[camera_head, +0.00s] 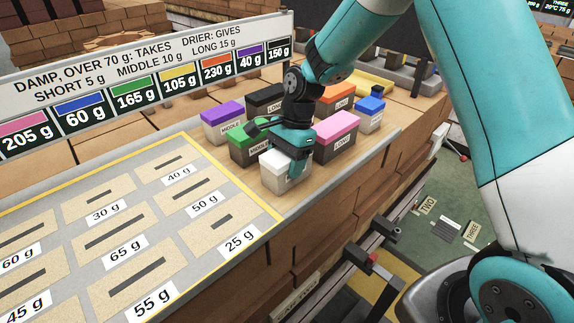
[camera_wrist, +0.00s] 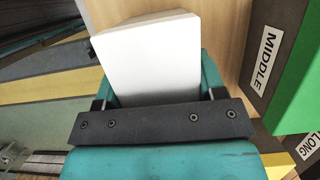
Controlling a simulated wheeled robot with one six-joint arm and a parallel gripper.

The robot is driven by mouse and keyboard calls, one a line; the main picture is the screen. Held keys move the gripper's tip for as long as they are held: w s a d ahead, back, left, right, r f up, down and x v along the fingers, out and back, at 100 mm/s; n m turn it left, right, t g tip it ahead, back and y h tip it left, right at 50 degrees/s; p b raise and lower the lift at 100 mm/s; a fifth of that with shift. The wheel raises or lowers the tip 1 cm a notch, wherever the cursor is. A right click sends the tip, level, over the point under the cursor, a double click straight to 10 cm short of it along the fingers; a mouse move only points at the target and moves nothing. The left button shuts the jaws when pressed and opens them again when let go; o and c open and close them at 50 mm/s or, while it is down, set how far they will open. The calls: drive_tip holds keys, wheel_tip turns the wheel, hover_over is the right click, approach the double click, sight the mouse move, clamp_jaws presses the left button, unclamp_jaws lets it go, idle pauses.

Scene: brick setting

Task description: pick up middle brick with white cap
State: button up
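The white-capped brick (camera_head: 277,163) stands at the near corner of the group of capped bricks on the ledge. Its label is mostly hidden by my finger, so I cannot read its size. My gripper (camera_head: 298,158) is down at this brick, with teal fingers at its sides. In the wrist view, the white cap (camera_wrist: 148,55) fills the space between the fingers of my gripper (camera_wrist: 160,85). The fingers look close to or against its sides; I cannot tell if they press on it. The brick appears to rest on the ledge.
Close by stand a green-capped brick (camera_head: 238,137) labelled MIDDLE, a purple-capped one (camera_head: 222,112), and a pink-capped one (camera_head: 337,126) labelled LONG. Black (camera_head: 266,95), orange (camera_head: 335,95) and blue (camera_head: 370,104) caps stand behind. The slotted weight board (camera_head: 135,215) lies left, empty of bricks.

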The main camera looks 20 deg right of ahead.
drive_tip(key=c, duration=0.7)
drive_tip(key=shift+c, duration=0.6)
drive_tip(key=shift+r, duration=0.15)
